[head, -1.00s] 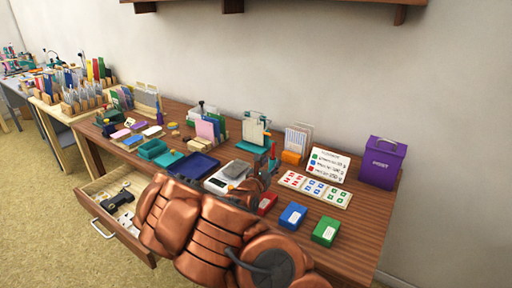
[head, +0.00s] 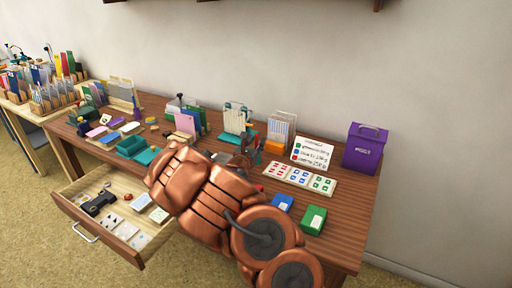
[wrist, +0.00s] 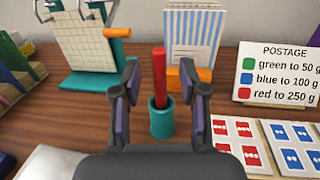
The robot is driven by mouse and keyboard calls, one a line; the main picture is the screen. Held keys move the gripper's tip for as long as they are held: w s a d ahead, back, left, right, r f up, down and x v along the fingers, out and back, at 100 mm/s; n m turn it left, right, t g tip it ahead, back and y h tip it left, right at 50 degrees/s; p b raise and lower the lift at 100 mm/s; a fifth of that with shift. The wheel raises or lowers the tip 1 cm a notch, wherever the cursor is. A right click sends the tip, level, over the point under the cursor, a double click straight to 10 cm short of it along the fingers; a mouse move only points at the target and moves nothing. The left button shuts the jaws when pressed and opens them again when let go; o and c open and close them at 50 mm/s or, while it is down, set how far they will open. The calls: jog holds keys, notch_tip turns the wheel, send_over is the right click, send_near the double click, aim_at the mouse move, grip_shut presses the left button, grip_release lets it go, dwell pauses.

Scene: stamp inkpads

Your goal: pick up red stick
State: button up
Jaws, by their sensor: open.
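A red stick (wrist: 159,75) stands upright in a small teal cup (wrist: 163,118) on the wooden desk. My gripper (wrist: 159,68) is open, with one dark finger on each side of the stick in the wrist view. The stick shows between the fingers; whether either finger touches it I cannot tell. In the head view my gripper (head: 247,148) is small and dark at the end of my copper arm, over the back middle of the desk. The stick and cup cannot be made out clearly there.
Behind the cup stand a teal stand with a grid sheet (wrist: 75,45) and an orange holder with striped envelopes (wrist: 190,40). An open drawer (head: 115,210) juts from the desk's front left.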

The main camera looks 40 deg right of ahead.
jog(key=shift+x, duration=0.75)
grip_shut()
